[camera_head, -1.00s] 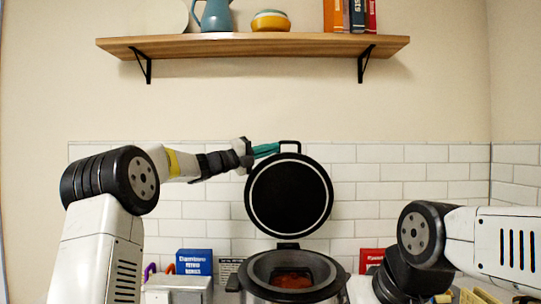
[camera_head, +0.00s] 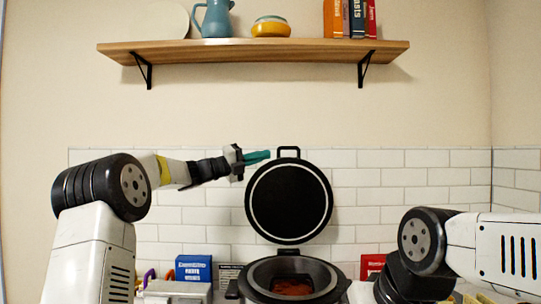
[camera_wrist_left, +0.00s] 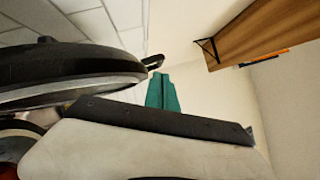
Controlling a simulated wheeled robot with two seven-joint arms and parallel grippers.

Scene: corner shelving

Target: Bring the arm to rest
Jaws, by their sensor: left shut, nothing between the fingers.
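My left gripper (camera_head: 258,157) has teal fingers that are shut and empty. It is just left of the raised lid's handle (camera_head: 288,151), with a small gap between them in the head view. In the left wrist view the teal fingers (camera_wrist_left: 162,93) show close together, near the lid (camera_wrist_left: 70,75). The round black lid (camera_head: 288,202) stands open and upright behind the pot (camera_head: 335,287), which holds something reddish. My right arm (camera_head: 440,240) comes in from the right, but its gripper is out of view.
A wooden shelf (camera_head: 200,45) above carries a blue jug (camera_head: 214,18), stacked bowls (camera_head: 270,27) and several books. A blue box (camera_head: 193,268) and a silver appliance stand left of the pot, a red box (camera_head: 372,265) right of it. The wall space between shelf and lid is clear.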

